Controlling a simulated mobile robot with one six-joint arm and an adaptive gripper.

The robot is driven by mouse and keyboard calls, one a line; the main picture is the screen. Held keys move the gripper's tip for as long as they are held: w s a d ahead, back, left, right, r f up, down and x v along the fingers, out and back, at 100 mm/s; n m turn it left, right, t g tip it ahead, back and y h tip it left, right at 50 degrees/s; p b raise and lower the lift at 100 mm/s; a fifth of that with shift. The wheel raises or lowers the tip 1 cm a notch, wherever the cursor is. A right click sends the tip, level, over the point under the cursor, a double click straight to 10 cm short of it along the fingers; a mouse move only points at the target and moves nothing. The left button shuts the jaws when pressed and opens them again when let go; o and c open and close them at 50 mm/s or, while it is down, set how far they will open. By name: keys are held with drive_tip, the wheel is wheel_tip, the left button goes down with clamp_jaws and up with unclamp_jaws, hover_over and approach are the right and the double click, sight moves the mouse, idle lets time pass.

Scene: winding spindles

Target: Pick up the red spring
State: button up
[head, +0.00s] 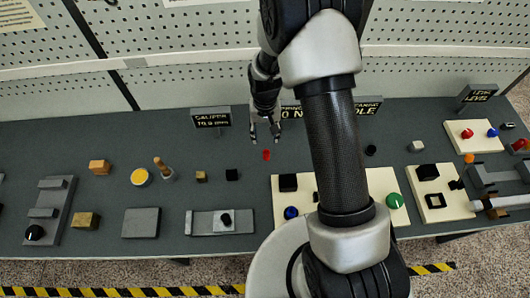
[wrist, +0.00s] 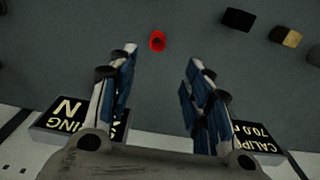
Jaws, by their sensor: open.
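The red spring (head: 266,155) is a small red piece on the dark grey table top, near the middle in the head view. In the wrist view the red spring (wrist: 157,41) shows as a short ring with a dark centre, just beyond the fingertips and between their lines, nearer the left finger. My gripper (head: 264,138) is open and empty, pointing down close behind the spring in the head view. In the wrist view its two blue-padded fingers (wrist: 160,58) stand wide apart. The spring is apart from both fingers.
A sign (head: 211,118) stands behind to the left, and another is partly hidden behind my arm. A black cube (head: 232,175) and a small brown block (head: 201,176) lie left of the spring. A cream board (head: 300,222) lies in front. The table around the spring is clear.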

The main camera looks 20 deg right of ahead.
sight(267, 151)
wheel_tip(267, 151, down, 7)
drive_tip(key=shift+s+d+f+b, duration=0.1)
drive_tip(key=shift+d+f+b, duration=0.1)
drive_tip(key=shift+f, duration=1.2)
drive_tip(key=shift+s+d+f+b, duration=0.1)
drive_tip(key=shift+f+b, duration=0.05)
drive_tip(key=shift+f, duration=1.2)
drive_tip(key=c, duration=1)
